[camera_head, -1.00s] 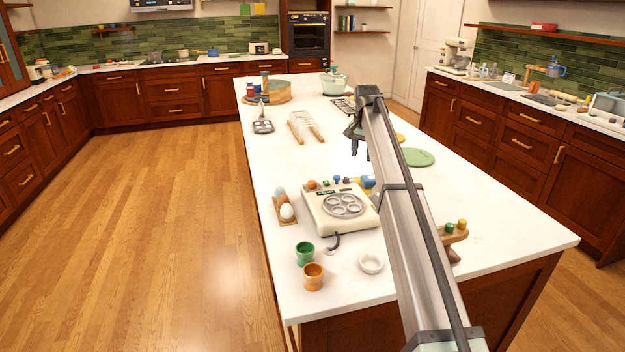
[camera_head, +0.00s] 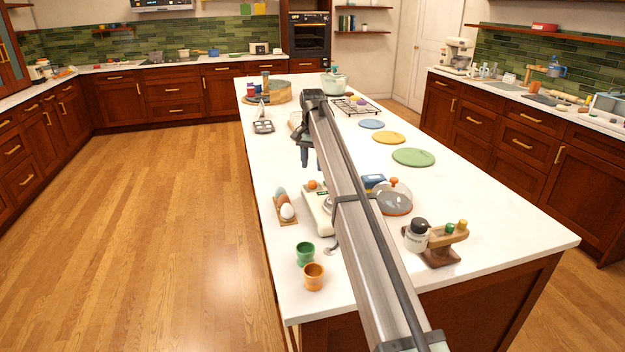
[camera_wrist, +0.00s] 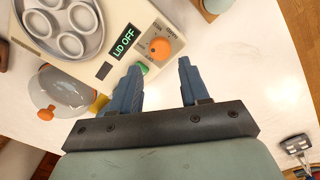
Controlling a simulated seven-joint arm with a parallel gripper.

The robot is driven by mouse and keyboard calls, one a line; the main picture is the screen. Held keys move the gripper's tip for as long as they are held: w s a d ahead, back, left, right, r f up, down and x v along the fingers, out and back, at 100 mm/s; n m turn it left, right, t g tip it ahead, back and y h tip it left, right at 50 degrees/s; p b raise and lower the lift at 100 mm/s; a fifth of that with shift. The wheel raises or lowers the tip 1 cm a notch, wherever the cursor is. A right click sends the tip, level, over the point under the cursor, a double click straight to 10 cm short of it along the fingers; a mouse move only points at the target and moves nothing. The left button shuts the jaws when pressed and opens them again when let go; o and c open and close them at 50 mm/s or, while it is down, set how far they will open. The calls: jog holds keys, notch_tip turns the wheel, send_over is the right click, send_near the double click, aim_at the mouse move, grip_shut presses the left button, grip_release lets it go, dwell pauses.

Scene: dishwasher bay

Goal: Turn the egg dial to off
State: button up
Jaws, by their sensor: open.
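The cream egg cooker (camera_head: 316,212) is mostly hidden behind my arm in the head view. Its orange egg dial (camera_head: 312,185) shows at the far edge. My gripper (camera_head: 310,159) is open and empty, above the counter near the dial. In the wrist view my gripper (camera_wrist: 159,66) has its fingers spread, with the dial just beyond the gap, apparently untouched.
A clear lid with an orange knob (camera_head: 394,200) lies right of the cooker. An egg holder (camera_head: 293,222) stands left. A green cup (camera_head: 305,254) and an orange cup (camera_head: 313,276) stand in front. A wooden stand (camera_head: 440,255) is at the right.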

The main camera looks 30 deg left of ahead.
aim_at(313, 181)
notch_tip(313, 181, down, 6)
jog(key=shift+f, duration=0.25)
jog(key=shift+c, duration=0.4)
jog(key=c, duration=0.7)
jog(key=shift+n, duration=0.4)
jog(key=n, duration=0.5)
jog(key=shift+n, duration=0.3)
jog(key=n, duration=0.5)
jog(key=shift+n, duration=0.4)
